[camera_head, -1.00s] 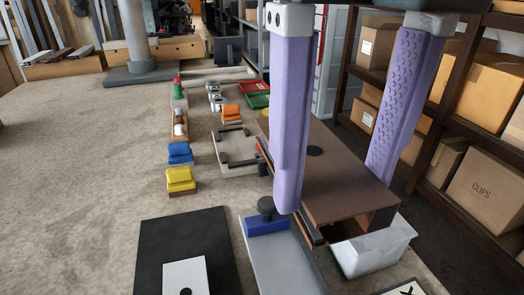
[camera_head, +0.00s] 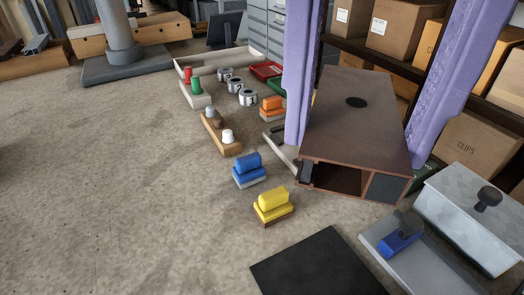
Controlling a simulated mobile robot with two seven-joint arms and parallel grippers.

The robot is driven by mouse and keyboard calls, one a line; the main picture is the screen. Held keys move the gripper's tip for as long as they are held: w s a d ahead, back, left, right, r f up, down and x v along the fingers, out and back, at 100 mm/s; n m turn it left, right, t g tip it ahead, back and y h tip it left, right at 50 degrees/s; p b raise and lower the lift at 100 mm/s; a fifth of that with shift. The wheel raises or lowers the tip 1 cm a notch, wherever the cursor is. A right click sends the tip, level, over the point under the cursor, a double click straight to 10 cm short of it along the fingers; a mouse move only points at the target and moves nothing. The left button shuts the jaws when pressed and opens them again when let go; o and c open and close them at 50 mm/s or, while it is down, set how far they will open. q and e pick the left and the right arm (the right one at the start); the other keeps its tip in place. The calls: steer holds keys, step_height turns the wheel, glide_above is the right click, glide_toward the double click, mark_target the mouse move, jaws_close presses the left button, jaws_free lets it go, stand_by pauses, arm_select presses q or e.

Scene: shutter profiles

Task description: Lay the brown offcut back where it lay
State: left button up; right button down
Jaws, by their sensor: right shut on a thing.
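The brown offcut (camera_head: 350,130) is a hollow box-like profile with a black disc on its top and an open end facing me. My right gripper (camera_head: 358,152) has its two lilac fingers along the offcut's left and right sides and is shut on it. The offcut appears held above the surface, over a pale frame (camera_head: 276,142) that it partly hides; the gap below cannot be judged. My left gripper is not in view. No mark showing where the offcut lay can be made out.
A black mat (camera_head: 318,270) lies at the front. At right are a grey tray (camera_head: 440,265) holding a blue block (camera_head: 402,238) and a pale box (camera_head: 470,222) with a black knob. Yellow (camera_head: 273,205) and blue (camera_head: 247,171) blocks stand left. The left floor is clear.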

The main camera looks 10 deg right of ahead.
arm_select(q)
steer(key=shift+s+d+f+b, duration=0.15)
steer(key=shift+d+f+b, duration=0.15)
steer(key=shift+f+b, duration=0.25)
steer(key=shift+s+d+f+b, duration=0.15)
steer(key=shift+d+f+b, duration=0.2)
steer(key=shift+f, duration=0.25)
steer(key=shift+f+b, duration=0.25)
steer(key=shift+b, duration=0.05)
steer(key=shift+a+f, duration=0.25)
arm_select(e)
steer(key=shift+s+d+f, duration=0.1)
steer(key=shift+d+f, duration=0.05)
steer(key=shift+f, duration=4.75)
steer(key=shift+s+d+f, duration=0.1)
steer(key=shift+f, duration=4.75)
arm_select(q)
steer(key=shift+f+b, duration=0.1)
steer(key=shift+b, duration=0.25)
arm_select(e)
steer(key=shift+f, duration=0.15)
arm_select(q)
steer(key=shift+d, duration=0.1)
arm_select(e)
steer(key=shift+c, duration=0.4)
jaws_free()
